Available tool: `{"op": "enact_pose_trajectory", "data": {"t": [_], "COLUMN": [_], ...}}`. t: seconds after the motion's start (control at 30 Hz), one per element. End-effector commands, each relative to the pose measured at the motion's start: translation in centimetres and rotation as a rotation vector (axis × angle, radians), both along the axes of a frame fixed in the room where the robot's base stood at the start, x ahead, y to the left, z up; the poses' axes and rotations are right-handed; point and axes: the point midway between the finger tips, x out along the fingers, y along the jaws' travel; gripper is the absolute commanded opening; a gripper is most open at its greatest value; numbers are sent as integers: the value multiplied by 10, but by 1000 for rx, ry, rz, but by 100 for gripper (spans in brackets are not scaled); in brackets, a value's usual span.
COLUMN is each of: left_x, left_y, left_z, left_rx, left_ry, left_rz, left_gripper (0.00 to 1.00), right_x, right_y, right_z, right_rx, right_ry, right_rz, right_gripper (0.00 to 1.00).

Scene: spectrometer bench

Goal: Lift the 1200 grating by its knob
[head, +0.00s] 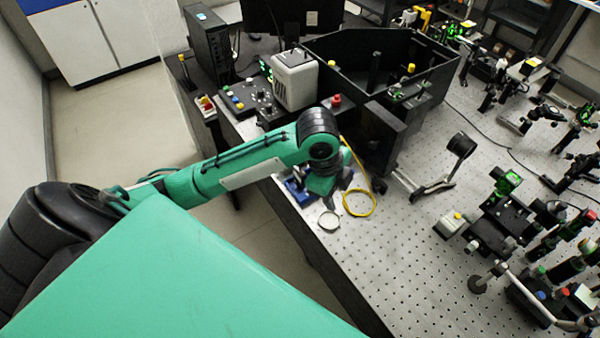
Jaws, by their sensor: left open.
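My left arm reaches in from the left, and my left gripper (329,197) points down over the near left edge of the perforated bench. It is open and small in view, with nothing seen between its fingers. A blue item (298,189) lies beside it, partly hidden by the arm. The black open-topped spectrometer box (440,72) stands beyond the gripper; a yellow knob (411,68) and a green-lit part (397,93) show inside. I cannot tell which part is the 1200 grating; no label is readable. My right gripper is not in view.
A control panel (245,97) and a white-grey box (294,80) stand behind the arm. Optics mounts (500,225) crowd the right. The bench's front middle (400,265) is clear.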

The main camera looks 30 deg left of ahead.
Motion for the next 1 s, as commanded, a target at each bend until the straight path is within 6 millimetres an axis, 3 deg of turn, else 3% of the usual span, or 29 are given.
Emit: {"op": "enact_pose_trajectory", "data": {"t": [0.1,0.3,0.6,0.77,1.0], "left_x": [20,40,49,49,48], "left_y": [23,66,115,123,123], "left_z": [27,77,136,143,103], "left_rx": [74,171,227,230,228], "left_ry": [6,49,108,121,126], "left_rz": [-111,-266,-386,-406,-406], "left_gripper": [42,42,42,42,42], "right_x": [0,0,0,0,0], "right_y": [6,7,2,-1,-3], "right_z": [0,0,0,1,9], "right_rx": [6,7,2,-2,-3], "right_ry": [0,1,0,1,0], "right_rz": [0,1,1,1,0], "right_gripper": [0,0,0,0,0]}}
